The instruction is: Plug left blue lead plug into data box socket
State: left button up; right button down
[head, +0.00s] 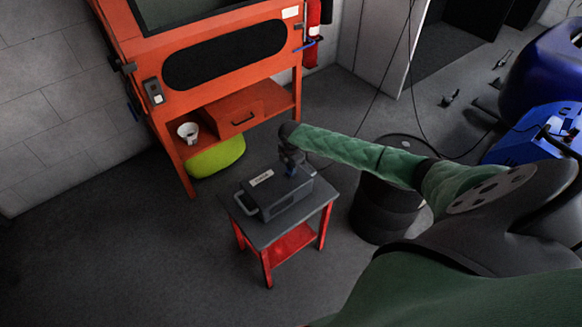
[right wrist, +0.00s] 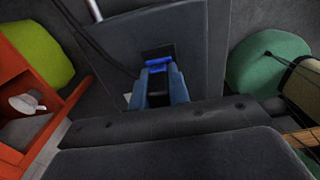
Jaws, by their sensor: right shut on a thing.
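The data box (head: 283,198), a dark grey case with a pale label and a handle at its front left, sits on a small table. My right gripper (head: 291,171) is over its back edge, coming down from above. In the right wrist view my right gripper (right wrist: 157,92) is shut on the blue lead plug (right wrist: 158,63). The plug's blue end is at the edge of a dark socket opening (right wrist: 157,51) in the grey box face. I cannot tell whether it is inside or just in front. My left gripper is not in view.
The small table (head: 244,228) has a dark top and red legs. An orange cabinet (head: 150,20) with a white cup (head: 188,132) on its shelf stands behind it. A black drum (head: 383,210) stands to the right, under my right arm. A dark cable (right wrist: 95,42) runs beside the box.

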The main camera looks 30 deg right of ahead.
jog(key=shift+s+a+f, duration=0.15)
jog(key=shift+s+f, duration=0.35)
jog(key=shift+f, duration=0.25)
jog(key=shift+r, duration=0.15)
jog(key=shift+w+r+p, duration=0.25)
jog(key=shift+r+p, duration=0.25)
jog(key=shift+w+r, duration=0.15)
jog(key=shift+r, duration=0.55)
jog(key=c, duration=1.3)
grip_release()
jog(key=shift+p, duration=0.3)
jog(key=shift+o, duration=0.2)
